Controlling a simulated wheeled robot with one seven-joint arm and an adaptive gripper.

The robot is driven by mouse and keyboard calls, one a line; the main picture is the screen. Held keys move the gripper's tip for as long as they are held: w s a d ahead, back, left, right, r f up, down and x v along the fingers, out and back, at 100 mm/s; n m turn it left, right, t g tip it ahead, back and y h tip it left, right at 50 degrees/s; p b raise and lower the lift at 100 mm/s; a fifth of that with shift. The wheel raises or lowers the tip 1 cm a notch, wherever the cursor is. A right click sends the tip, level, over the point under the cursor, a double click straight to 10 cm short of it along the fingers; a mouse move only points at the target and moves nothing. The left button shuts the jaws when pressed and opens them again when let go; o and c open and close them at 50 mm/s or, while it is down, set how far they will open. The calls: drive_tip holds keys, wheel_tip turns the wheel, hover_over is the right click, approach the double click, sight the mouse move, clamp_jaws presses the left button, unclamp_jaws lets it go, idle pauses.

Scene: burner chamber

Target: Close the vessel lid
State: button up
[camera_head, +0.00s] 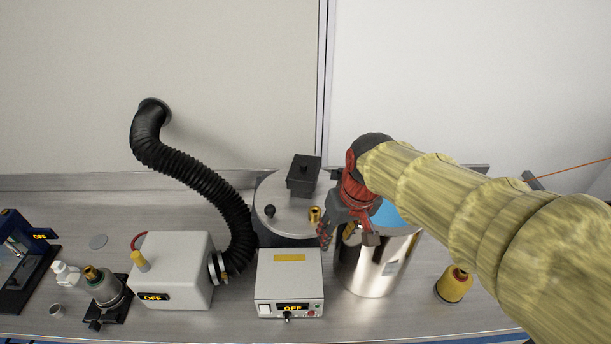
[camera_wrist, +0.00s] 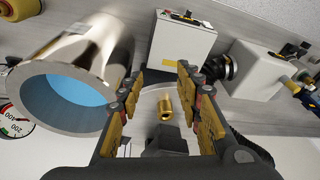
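The vessel (camera_head: 372,268) is a shiny steel cylinder, upright, with its top open and blue showing inside; it also shows at the left of the wrist view (camera_wrist: 108,45). A round grey lid-like plate (camera_head: 288,222) lies left of the vessel, off its mouth. It bears a black block (camera_head: 304,172), a black knob (camera_head: 270,211) and a brass fitting (camera_head: 314,214). My gripper (camera_head: 347,234) is over the gap between plate and vessel. In the wrist view, my gripper (camera_wrist: 160,82) is open, with the brass fitting (camera_wrist: 165,108) showing between its fingers, apparently untouched.
A grey control box (camera_head: 290,278) reading OFF stands in front of the plate. A white box (camera_head: 177,268) with a black hose (camera_head: 205,178) stands left. A yellow weight-like object (camera_head: 454,285) stands right of the vessel. A dial gauge (camera_wrist: 14,122) shows in the wrist view.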

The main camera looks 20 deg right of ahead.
drive_tip(key=w+r+p, duration=0.1)
drive_tip(key=w, duration=0.1)
drive_tip(key=w+r+n+p, duration=0.1)
drive_tip(key=w+r+p, duration=0.1)
drive_tip(key=w+r+n+p, duration=0.1)
drive_tip(key=w, duration=0.2)
drive_tip(key=shift+r+y, duration=0.3)
drive_tip(key=c, duration=0.4)
drive_tip(key=w+n, duration=0.1)
drive_tip(key=w+r+n, duration=0.1)
drive_tip(key=w, duration=0.1)
drive_tip(key=w+a+r+n, duration=0.1)
drive_tip(key=w, duration=0.1)
drive_tip(key=shift+w+y, duration=0.25)
drive_tip(key=shift+y, duration=0.05)
drive_tip(key=c, duration=0.3)
drive_tip(key=shift+s+r+n, duration=0.15)
drive_tip(key=shift+s+n, duration=0.1)
drive_tip(key=shift+n, duration=0.35)
clamp_jaws()
drive_tip(key=p, duration=0.2)
approach(302, 207)
drive_tip(key=x, duration=0.5)
drive_tip(key=shift+a, duration=0.1)
drive_tip(key=shift+s, duration=0.1)
